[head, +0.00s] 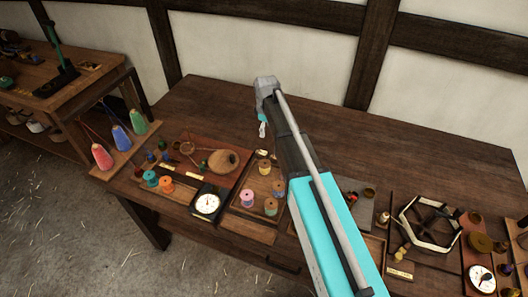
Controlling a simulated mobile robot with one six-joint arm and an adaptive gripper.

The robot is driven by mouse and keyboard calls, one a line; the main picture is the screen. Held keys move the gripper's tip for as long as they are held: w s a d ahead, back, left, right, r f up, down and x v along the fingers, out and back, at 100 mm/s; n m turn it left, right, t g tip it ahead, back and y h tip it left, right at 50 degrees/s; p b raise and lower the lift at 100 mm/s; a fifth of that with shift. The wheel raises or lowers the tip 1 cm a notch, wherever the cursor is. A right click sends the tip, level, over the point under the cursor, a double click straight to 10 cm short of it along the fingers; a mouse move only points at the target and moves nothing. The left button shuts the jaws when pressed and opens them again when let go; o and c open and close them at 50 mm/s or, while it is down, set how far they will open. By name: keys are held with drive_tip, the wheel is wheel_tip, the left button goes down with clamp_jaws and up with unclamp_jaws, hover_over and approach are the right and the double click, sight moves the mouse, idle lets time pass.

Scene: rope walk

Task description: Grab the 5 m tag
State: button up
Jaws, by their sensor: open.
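No tag in the head view can be read as the 5 m tag. Several small pale labels lie on the bench, one at the front right (400,273) and one by the wooden tray (167,187), but their writing is too small to make out. My gripper (262,130) hangs from the wrist over the middle of the bench, behind the spool tray. It is small in view, open, and I see nothing held in it. My arm hides part of the bench's middle.
The wooden bench (205,105) is bare at the back. Colored spools (247,198), a white dial (207,204) and thread cones (102,156) stand to the left.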

drive_tip(key=shift+w+d+f, duration=0.1)
drive_tip(key=shift+d, duration=0.1)
drive_tip(key=b, duration=0.9)
hover_over(266, 153)
drive_tip(key=f, duration=0.8)
drive_tip(key=shift+s+d+f, duration=0.15)
drive_tip(key=shift+s+f, duration=0.1)
drive_tip(key=shift+s, duration=0.05)
drive_tip(key=f+b, duration=0.3)
drive_tip(key=shift+w+a+f, duration=0.15)
drive_tip(key=shift+a, duration=0.1)
drive_tip(key=shift+f+b, duration=0.95)
drive_tip(key=c, duration=0.9)
